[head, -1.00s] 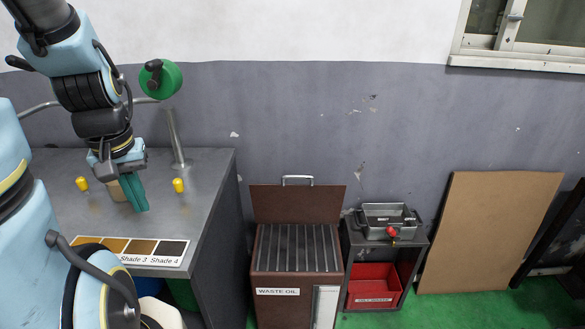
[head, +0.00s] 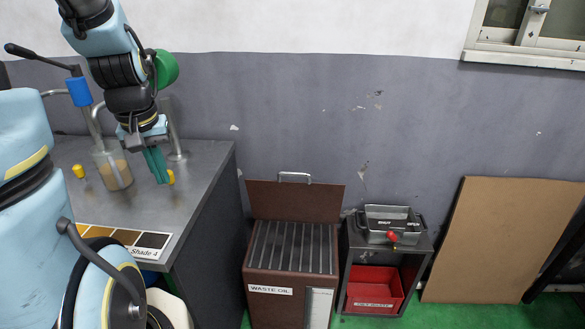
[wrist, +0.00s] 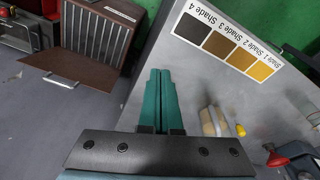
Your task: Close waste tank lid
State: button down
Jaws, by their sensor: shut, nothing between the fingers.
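The waste oil tank (head: 264,307) is a brown box on the floor with a slatted grate on top and a "WASTE OIL" label. Its brown lid (head: 265,205) stands open and upright at the back, with a metal handle (head: 294,176) on its top edge. In the wrist view the open lid (wrist: 75,71) and the grate show at upper left. My gripper (head: 161,181) has teal fingers, shut and empty. It is above the metal bench, left of the tank and well apart from the lid.
The metal bench (head: 205,185) holds a beaker of tan liquid (head: 117,174), yellow knobs (head: 79,171) and a shade chart (head: 90,234). Right of the tank is a small stand with a metal box (head: 391,221) and red bin (head: 372,293). A brown board (head: 495,240) leans on the wall.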

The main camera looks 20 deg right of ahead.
jog(key=w+d+f+m+b, duration=0.1)
jog(key=w+d+f+b, duration=0.2)
jog(key=w+d, duration=0.6)
jog(key=m+t+h, duration=0.2)
jog(key=m, duration=0.1)
send_over(292, 183)
jog(key=f, duration=1.4)
jog(key=shift+w+d+f, duration=0.1)
jog(key=shift+w+f, duration=0.2)
jog(key=shift+f, duration=0.05)
jog(key=shift+f, duration=0.1)
